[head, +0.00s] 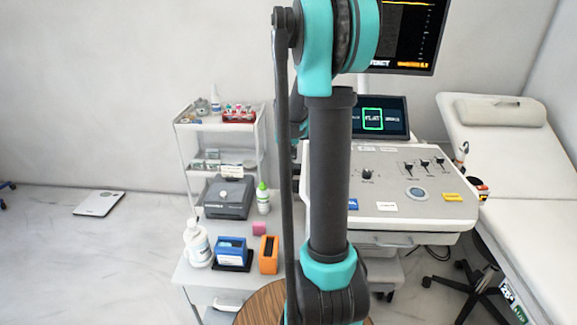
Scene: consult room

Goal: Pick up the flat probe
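The ultrasound console (400,185) stands right of centre, partly behind my arm. Its small screen (380,118) has a green box around the middle label, which seems to read "FLAT". A small white probe-like item (461,153) stands upright at the console's right edge. Dark and orange items (480,188) sit just below it, too small to make out. I cannot tell which item is the flat probe. My arm runs down the middle of the picture and hides the console's left part. My gripper does not show.
A white trolley (222,126) stands at the left. A side table holds a grey device (229,197), bottles (197,243), a blue box (231,250) and an orange box (269,254). An exam couch (505,150), a stool (480,285) and a round wooden top (262,303) limit room.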

